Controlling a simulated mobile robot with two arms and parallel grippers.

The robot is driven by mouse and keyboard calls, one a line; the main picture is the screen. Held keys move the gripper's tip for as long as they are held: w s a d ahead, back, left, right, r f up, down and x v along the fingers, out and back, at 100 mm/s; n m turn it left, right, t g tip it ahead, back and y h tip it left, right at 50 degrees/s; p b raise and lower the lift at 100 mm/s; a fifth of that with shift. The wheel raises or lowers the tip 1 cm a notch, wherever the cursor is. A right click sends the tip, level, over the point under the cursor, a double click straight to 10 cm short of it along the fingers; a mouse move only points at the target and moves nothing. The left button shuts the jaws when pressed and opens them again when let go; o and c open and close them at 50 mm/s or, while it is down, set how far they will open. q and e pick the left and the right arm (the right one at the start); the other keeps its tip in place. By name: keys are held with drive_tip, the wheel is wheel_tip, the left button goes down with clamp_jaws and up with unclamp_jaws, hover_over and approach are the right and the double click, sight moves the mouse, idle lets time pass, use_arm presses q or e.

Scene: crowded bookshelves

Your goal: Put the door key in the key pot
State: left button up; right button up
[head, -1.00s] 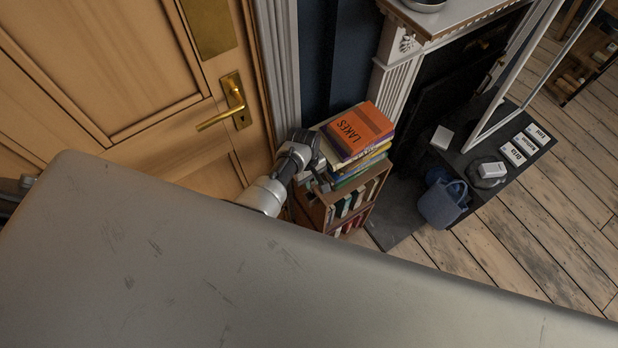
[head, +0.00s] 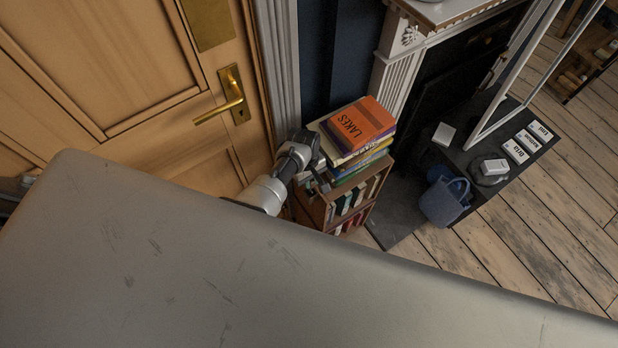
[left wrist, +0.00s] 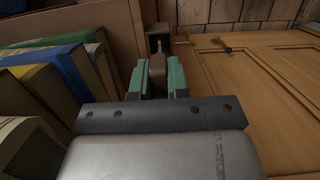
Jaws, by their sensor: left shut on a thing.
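My left gripper (head: 320,180) is beside the stacked books on top of a small bookcase, close to the door frame. In the left wrist view its green fingertips (left wrist: 161,78) are shut on a small brown thing (left wrist: 157,72). I cannot tell from its shape whether this is the door key. A dark, square-edged piece (left wrist: 159,38) shows just beyond the fingertips; I cannot tell whether it is joined to the held thing. I cannot make out a key pot in either view. My right gripper is not in view.
The small bookcase (head: 333,213) carries a book stack topped by an orange book (head: 362,120). A wooden door with a brass handle (head: 232,98) is at left. Bare floorboards (head: 530,230) lie beyond.

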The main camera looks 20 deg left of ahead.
use_arm(q)
drive_tip(key=shift+f+b, duration=1.45)
drive_tip(key=shift+f, duration=0.4)
drive_tip(key=o, duration=0.8)
drive_tip(key=shift+r, duration=0.1)
drive_tip(key=shift+r+p, duration=0.3)
drive_tip(key=shift+r, duration=0.1)
wheel_tip(320, 180, up, 10)
drive_tip(key=w+a+p, duration=0.1)
drive_tip(key=shift+a+p, duration=0.15)
drive_tip(key=shift+p, duration=0.15)
drive_tip(key=shift+f, duration=0.1)
